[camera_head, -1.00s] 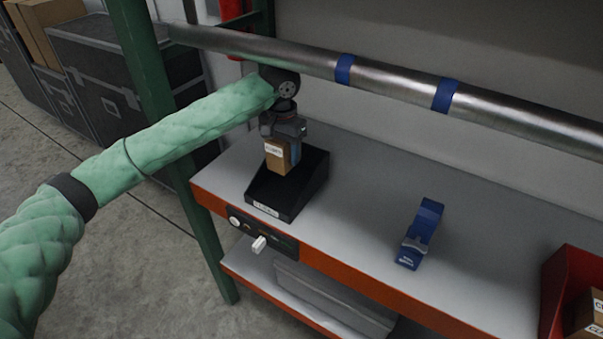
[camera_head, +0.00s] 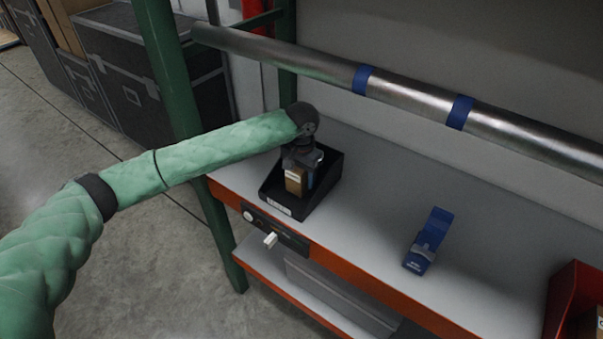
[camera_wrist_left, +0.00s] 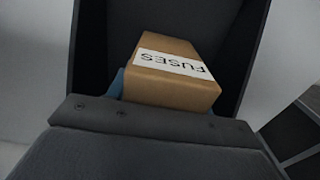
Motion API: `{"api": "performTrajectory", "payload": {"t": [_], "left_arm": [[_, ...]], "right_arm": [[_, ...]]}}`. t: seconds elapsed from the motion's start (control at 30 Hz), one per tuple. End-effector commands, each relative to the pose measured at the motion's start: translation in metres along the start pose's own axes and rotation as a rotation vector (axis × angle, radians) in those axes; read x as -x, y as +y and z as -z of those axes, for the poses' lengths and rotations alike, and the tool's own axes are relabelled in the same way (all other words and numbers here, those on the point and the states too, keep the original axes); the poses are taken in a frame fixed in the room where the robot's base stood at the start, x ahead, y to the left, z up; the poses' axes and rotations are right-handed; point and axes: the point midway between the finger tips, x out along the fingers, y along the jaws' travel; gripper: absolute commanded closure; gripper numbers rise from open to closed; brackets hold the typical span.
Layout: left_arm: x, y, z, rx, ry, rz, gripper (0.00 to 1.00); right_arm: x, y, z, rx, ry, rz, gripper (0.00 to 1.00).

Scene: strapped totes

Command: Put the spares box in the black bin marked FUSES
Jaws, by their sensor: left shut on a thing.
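A small brown cardboard box (camera_head: 294,182) is held in my left gripper (camera_head: 299,170), low inside the open black bin (camera_head: 326,188) at the bench's left end. The bin's front carries a white label, too small to read in the head view. In the left wrist view the box (camera_wrist_left: 176,88) lies between the bin's dark walls (camera_wrist_left: 247,45), and its white label reads FUSES, upside down. A blue part (camera_wrist_left: 117,84) shows beside the box. My gripper hides the box's near side, and whether the box touches the bin floor cannot be told. My right gripper is not in view.
A metal rail (camera_head: 410,97) with blue bands runs above the grey bench (camera_head: 380,200). A green post (camera_head: 172,70) stands at left.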

Motion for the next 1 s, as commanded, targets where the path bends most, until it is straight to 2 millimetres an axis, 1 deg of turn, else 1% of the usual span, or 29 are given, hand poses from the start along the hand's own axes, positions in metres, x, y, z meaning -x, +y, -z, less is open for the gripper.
{"api": "performTrajectory", "payload": {"t": [0.37,0.4,0.47,0.5,0.77,0.9,0.93,1.0], "left_arm": [[-0.002,0.0,0.0,0.0,0.001,-0.001,0.76],[-0.003,0.0,0.0,0.0,0.001,0.0,0.43],[-0.003,0.0,0.0,0.0,0.001,0.0,0.32],[-0.003,0.0,0.0,0.0,0.001,0.0,0.27],[-0.003,0.0,0.0,0.0,0.001,0.0,0.27],[0.003,0.0,0.001,0.0,0.002,-0.001,0.27],[0.005,0.0,0.001,0.0,0.002,-0.001,0.27],[0.014,0.001,0.001,0.0,0.004,-0.001,0.27]], "right_arm": [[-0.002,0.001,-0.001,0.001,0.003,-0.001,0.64],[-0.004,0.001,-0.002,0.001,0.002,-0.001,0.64],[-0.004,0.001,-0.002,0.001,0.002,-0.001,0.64],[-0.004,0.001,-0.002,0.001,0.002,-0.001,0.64],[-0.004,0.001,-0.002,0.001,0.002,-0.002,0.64],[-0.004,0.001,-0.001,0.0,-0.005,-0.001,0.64],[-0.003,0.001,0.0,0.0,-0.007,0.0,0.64],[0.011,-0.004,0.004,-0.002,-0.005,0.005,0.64]]}}
